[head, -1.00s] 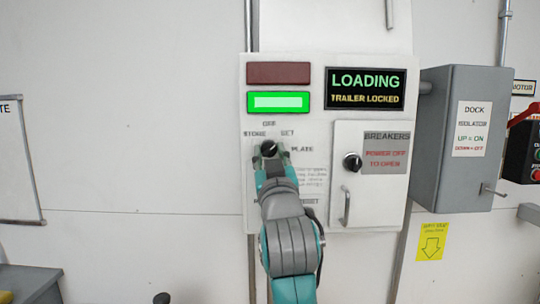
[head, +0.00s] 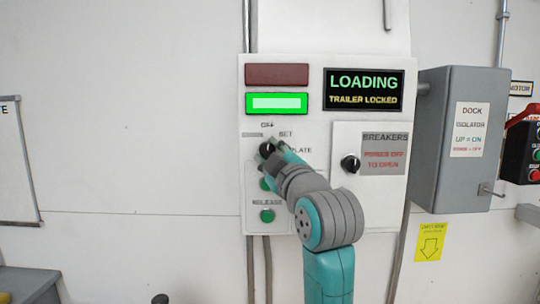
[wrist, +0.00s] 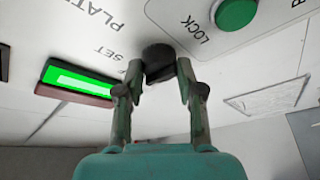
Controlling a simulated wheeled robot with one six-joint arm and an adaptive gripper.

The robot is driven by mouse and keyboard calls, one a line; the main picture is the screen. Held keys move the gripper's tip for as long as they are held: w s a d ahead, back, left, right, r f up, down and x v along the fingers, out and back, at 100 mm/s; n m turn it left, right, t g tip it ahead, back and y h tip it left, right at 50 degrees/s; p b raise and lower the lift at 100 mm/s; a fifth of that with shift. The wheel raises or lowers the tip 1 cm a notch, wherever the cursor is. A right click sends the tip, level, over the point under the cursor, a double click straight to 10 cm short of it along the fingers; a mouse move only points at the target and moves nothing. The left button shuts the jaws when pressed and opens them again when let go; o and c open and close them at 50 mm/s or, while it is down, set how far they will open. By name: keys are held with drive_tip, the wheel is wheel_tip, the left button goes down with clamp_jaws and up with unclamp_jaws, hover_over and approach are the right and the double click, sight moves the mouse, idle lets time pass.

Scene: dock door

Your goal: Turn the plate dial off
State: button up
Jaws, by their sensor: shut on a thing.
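The plate dial (head: 265,149) is a small black knob on the white control panel, below the OFF label and beside the SET and PLATE labels. My gripper (head: 271,151) reaches it from the lower right and is shut on it. In the wrist view the dial (wrist: 159,60) sits between the two fingertips (wrist: 160,74), one on each side. A pale mark shows on the dial in the head view, but my fingers partly cover it and I cannot tell its exact setting.
A green button (head: 267,216) sits low on the panel, with another partly hidden above it. The breaker door with its black knob (head: 350,164) is to the right. A lit green lamp (head: 277,103) and the LOADING display (head: 364,89) are above. A grey isolator box (head: 460,140) juts out further right.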

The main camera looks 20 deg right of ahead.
drive_tip(key=shift+n, duration=0.7)
drive_tip(key=o, duration=1.1)
drive_tip(key=shift+o, duration=0.2)
drive_tip(key=v, duration=1.2)
drive_tip(key=shift+r, duration=0.25)
drive_tip(key=shift+d, duration=0.1)
